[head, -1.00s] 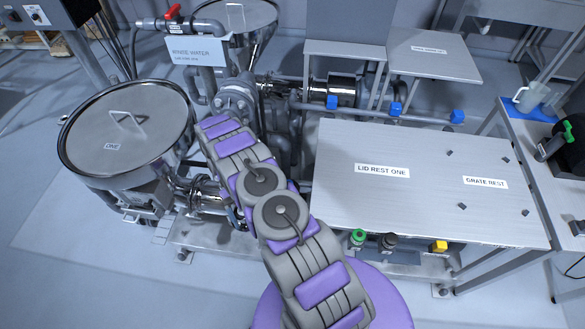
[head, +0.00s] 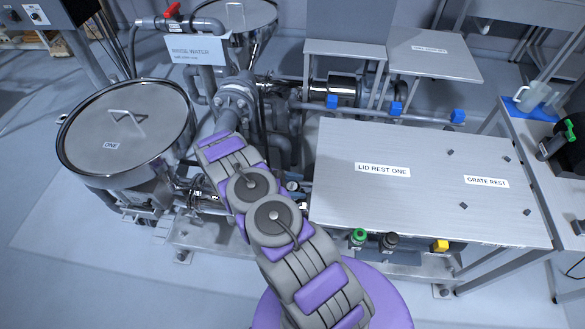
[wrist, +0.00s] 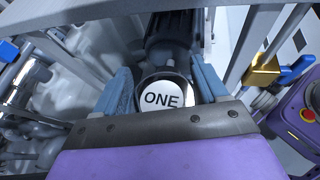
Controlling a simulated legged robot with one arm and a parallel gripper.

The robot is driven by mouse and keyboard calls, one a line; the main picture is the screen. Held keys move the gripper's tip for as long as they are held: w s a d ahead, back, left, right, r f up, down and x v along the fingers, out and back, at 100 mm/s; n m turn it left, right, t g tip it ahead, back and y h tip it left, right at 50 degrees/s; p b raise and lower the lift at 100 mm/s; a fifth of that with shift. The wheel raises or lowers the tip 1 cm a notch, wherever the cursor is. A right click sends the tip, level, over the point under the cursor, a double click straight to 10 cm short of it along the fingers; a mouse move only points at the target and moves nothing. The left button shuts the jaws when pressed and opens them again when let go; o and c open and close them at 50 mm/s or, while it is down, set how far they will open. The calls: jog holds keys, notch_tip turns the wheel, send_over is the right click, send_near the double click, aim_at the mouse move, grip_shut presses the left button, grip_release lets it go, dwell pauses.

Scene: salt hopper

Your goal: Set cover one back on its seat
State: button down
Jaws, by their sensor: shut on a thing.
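Cover one (head: 90,129) is a round steel lid with a bar handle and a label reading ONE. In the head view it lies on top of the left hopper (head: 144,179) and looks level; I cannot tell whether it is fully seated. In the wrist view, the blue jaws of my gripper (wrist: 160,68) close around a dark round piece with a white face marked ONE (wrist: 161,97). What this piece belongs to cannot be made out.
A bare steel table (head: 430,205) labelled LID REST ONE and GRATE REST stands to the right. Pipes and a RINSE WATER sign (head: 199,51) stand behind the hopper. In the wrist view, metal rails (wrist: 262,35) and a yellow fitting (wrist: 265,70) are near the gripper.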

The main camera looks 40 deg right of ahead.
jog(key=w+d+f+n+t+h, duration=0.1)
jog(key=w+d+n+t+h, duration=0.1)
jog(key=w+d+n+t, duration=0.5)
jog(key=shift+m+g, duration=0.5)
jog(key=shift+m, duration=0.3)
jog(key=shift+w+a+f+b, duration=0.25)
jog(key=shift+f+b, duration=0.4)
jog(key=shift+f, duration=0.55)
jog(key=shift+w+a+f+b, duration=0.1)
jog(key=shift+a+f+b, duration=0.25)
jog(key=shift+f+b, duration=0.55)
jog(key=shift+w+a+f+b, duration=0.2)
jog(key=shift+a+f+b, duration=0.15)
jog(key=shift+f, duration=1.1)
jog(key=shift+f, duration=0.5)
grip_release()
jog(key=p+v, duration=0.3)
jog(key=v, duration=1.4)
jog(key=shift+a, duration=0.25)
